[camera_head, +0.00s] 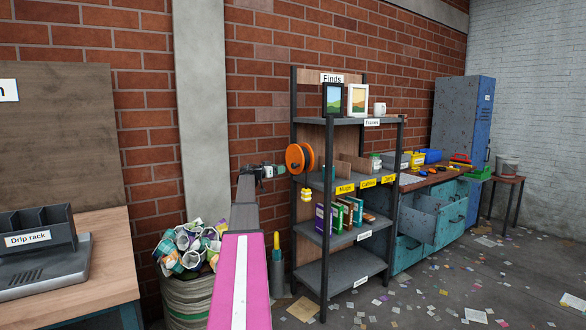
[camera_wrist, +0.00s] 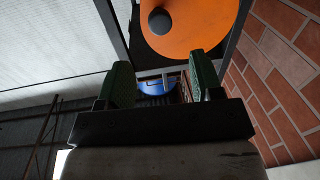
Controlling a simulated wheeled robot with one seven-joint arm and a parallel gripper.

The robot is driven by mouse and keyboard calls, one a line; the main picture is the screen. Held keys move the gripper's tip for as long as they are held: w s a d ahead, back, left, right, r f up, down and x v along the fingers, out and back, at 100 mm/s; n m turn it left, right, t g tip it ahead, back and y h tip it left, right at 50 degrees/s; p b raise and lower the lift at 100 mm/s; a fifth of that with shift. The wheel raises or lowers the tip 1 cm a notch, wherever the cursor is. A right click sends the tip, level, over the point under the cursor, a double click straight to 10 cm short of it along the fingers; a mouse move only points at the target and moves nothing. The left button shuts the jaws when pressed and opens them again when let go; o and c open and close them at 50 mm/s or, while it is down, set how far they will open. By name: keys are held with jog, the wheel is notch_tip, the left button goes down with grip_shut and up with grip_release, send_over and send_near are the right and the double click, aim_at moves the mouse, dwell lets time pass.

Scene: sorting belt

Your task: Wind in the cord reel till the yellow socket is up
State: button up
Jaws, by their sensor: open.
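My gripper (camera_head: 281,169) is open just left of the reel.
The shelf (camera_head: 350,120) holds picture frames, a mug, bins and books. A full waste bin (camera_head: 190,300) stands left of my arm. A wooden table with a drip rack (camera_head: 38,240) is at far left. Litter covers the open floor at right.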

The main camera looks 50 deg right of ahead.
aim_at(293, 164)
jog(key=d, duration=0.7)
jog(key=s+d, duration=0.1)
jog(key=d, duration=0.2)
jog(key=shift+s+d, duration=0.1)
jog(key=shift+d, duration=0.1)
grip_shut()
jog(key=shift+s+r+n, duration=0.2)
jog(key=shift+r+n, duration=0.4)
jog(key=shift+n, duration=0.5)
